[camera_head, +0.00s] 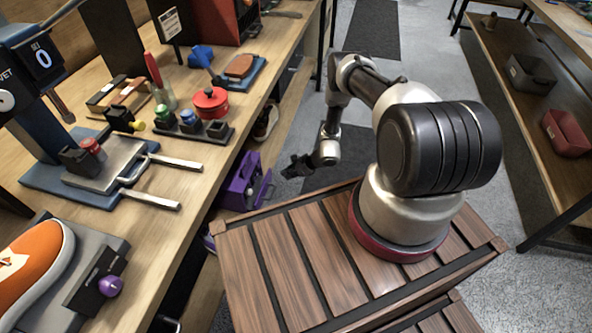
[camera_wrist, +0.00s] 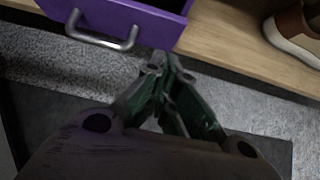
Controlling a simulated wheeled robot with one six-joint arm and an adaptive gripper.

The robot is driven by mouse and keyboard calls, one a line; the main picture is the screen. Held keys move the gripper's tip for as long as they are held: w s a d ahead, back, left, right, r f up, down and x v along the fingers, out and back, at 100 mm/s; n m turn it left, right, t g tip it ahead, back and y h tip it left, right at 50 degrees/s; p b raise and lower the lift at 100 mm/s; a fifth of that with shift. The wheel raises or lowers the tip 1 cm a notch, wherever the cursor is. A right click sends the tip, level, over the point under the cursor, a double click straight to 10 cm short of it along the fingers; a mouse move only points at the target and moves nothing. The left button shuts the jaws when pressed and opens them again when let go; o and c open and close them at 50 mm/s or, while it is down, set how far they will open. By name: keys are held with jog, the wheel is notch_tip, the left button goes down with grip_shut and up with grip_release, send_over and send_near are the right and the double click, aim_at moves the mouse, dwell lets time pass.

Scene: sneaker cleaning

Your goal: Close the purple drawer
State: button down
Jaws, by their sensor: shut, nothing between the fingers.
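The purple drawer (camera_head: 236,194) sticks out from under the workbench, left of my arm, and stands open. Its front (camera_wrist: 139,22) and silver handle (camera_wrist: 103,36) show at the top left of the wrist view, and part of its dark inside shows behind the front. My gripper (camera_head: 288,169) is shut and empty, to the right of the drawer in the head view. In the wrist view my gripper (camera_wrist: 164,66) has its fingertips just below the drawer front's right part. I cannot tell whether they touch it.
The wooden workbench (camera_head: 165,235) holds several tools, a red pot (camera_head: 210,103) and an orange sneaker (camera_head: 33,268). A brown and white shoe (camera_wrist: 298,32) stands on the lower shelf (camera_wrist: 225,40), right of the drawer. Grey floor (camera_head: 300,125) lies open beside the bench.

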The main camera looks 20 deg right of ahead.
aim_at(269, 170)
jog(key=shift+w+a+f, duration=0.1)
jog(key=shift+w+a, duration=0.55)
jog(key=shift+a, duration=0.25)
jog(key=shift+w+a+f, duration=0.1)
jog(key=shift+w+a, duration=0.5)
jog(key=shift+a, duration=0.3)
jog(key=shift+w+a+r, duration=0.1)
jog(key=shift+w+a, duration=0.55)
jog(key=shift+a, duration=0.25)
jog(key=shift+w+a, duration=0.65)
jog(key=shift+a, duration=0.2)
jog(key=shift+s+d, duration=0.1)
jog(key=shift+d, duration=0.05)
jog(key=s+d+f+v, duration=0.1)
jog(key=f+v, duration=0.1)
jog(key=v, duration=1)
jog(key=shift+s+d+r, duration=0.2)
jog(key=shift+s+d, duration=0.05)
jog(key=shift+d, duration=0.2)
